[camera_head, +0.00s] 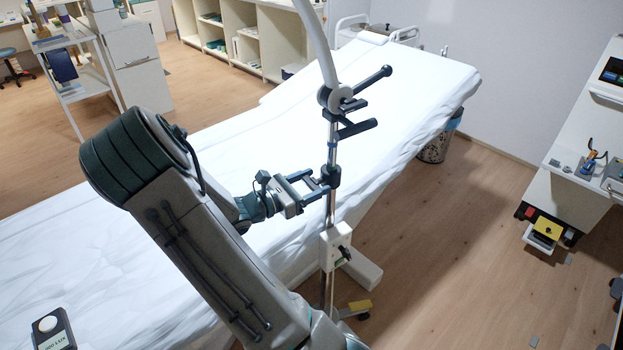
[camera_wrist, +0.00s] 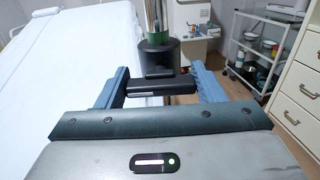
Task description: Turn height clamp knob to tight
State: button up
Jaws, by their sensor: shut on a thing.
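The height clamp (camera_head: 331,173) is a dark collar around the upright metal pole of a stand beside the couch. In the wrist view the collar (camera_wrist: 158,56) is ahead, below a green ring. The clamp knob (camera_wrist: 160,87) is a dark bar lying roughly level across the space between my fingers. My gripper (camera_wrist: 160,77) is shut on it, with one blue finger at each end of the bar. In the head view my gripper (camera_head: 319,186) reaches the pole from the left, and its fingers mostly hide the knob. Any tight or loose marking is not readable.
The white-sheeted couch (camera_head: 400,80) lies behind and left of the pole. Dark handles (camera_head: 357,129) stick out from the pole above the clamp. A white box (camera_head: 335,245) sits lower on it. A wheeled cart (camera_wrist: 260,62) stands beyond on the right.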

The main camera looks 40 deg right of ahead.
dwell(0.3)
jog(key=o, duration=1)
jog(key=a, duration=0.4)
jog(key=w+a, duration=0.1)
jog(key=a, duration=0.4)
jog(key=a+b, duration=0.1)
jog(key=a, duration=0.3)
jog(key=shift+w+a, duration=0.15)
jog(key=shift+a, duration=0.25)
